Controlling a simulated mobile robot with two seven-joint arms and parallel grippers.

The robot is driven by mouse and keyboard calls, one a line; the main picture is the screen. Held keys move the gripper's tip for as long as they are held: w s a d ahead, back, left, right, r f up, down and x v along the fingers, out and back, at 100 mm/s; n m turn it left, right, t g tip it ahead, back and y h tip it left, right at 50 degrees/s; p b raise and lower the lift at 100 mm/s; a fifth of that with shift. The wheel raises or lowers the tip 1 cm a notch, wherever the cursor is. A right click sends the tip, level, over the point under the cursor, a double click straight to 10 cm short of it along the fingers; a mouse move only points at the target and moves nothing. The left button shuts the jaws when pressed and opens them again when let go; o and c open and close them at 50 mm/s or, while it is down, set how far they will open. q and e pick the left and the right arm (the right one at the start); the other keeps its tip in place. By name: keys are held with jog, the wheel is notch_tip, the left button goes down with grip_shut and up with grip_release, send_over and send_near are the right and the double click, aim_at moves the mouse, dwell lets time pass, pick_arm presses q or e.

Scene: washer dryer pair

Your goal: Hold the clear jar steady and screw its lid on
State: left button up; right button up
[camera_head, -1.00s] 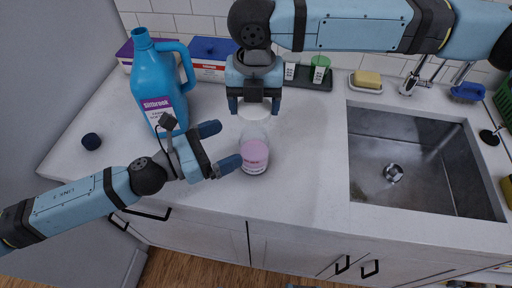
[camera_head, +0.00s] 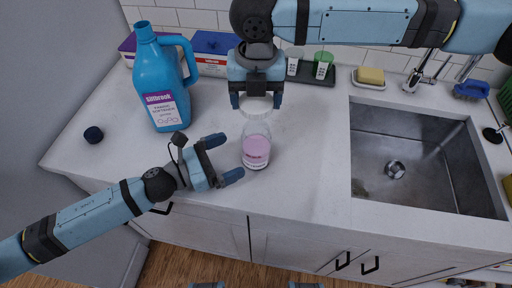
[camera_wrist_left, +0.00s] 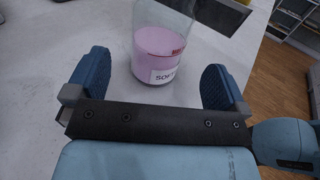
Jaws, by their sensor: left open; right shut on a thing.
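The clear jar (camera_head: 256,151), with pink contents and a white label, stands upright on the counter; it also shows in the left wrist view (camera_wrist_left: 160,50). My left gripper (camera_head: 229,158) is open, just left of the jar, its fingers pointing toward it. In the left wrist view the jar lies ahead, centred between the two blue fingers (camera_wrist_left: 153,75), with a gap on each side. My right gripper (camera_head: 257,101) points down above the jar, shut on the pale lid (camera_head: 257,106). The lid is over the jar's mouth; whether they touch is unclear.
A blue jug (camera_head: 158,80) stands behind left, with boxes (camera_head: 211,46) behind it. A small dark cap (camera_head: 93,134) lies at the far left. A dark tray (camera_head: 318,76) with small containers is at the back. The sink (camera_head: 420,160) opens on the right.

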pick_arm(q)
jog(key=shift+f, duration=0.85)
jog(key=x, duration=0.7)
jog(key=shift+w+d+r, duration=0.1)
jog(key=shift+d+r, duration=0.15)
jog(key=shift+d, duration=0.05)
jog(key=shift+c, duration=0.2)
jog(key=c, duration=1.2)
jog(key=shift+c, duration=0.2)
pick_arm(e)
send_over(256, 134)
jog(key=shift+f, duration=2.5)
jog(key=shift+f, duration=0.9)
jog(key=shift+f, duration=0.55)
